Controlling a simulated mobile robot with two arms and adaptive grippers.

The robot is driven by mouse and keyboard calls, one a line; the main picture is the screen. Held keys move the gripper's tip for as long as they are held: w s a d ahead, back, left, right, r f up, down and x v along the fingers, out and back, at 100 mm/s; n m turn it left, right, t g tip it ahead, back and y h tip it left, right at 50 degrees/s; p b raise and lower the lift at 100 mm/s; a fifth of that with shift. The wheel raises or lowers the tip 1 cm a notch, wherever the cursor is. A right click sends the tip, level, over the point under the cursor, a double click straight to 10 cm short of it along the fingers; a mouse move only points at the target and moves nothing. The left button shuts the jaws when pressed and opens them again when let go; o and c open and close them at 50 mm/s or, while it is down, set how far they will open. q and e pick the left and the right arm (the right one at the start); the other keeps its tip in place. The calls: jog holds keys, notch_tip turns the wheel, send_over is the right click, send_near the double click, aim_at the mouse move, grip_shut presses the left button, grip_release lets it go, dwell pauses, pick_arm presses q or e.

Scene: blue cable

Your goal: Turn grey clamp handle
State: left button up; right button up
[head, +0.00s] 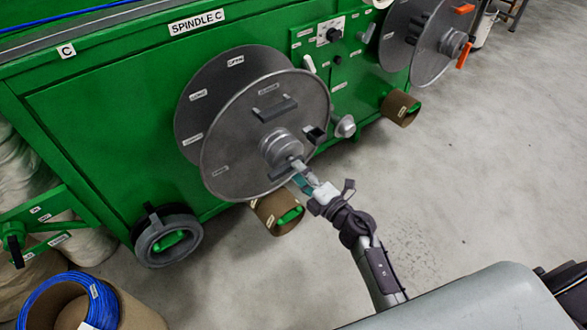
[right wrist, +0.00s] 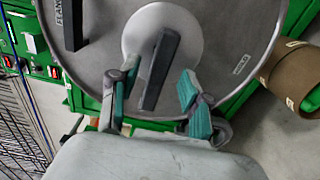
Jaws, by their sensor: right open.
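The grey clamp handle (right wrist: 160,68) is a dark grey bar on the round light hub of the spool flange in the right wrist view. It stands tilted slightly from upright. My right gripper (right wrist: 153,90) is open, with one teal-padded finger on each side of the handle's lower part. Gaps show between the fingers and the bar; I cannot tell the depth between them. In the head view, my right gripper (head: 301,178) is at the front of the grey hub (head: 279,147) and partly hides the handle. My left gripper is not in view.
The grey flange (head: 235,145) carries other dark handles, one of them at its upper part (head: 275,108). The green machine (head: 90,100) stands behind. A cardboard tube (head: 275,212) is below the flange. A blue cable coil (head: 65,300) lies lower left. Floor at right is clear.

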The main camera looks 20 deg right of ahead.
jog(key=shift+x, duration=1.45)
jog(key=shift+c, duration=0.3)
grip_shut()
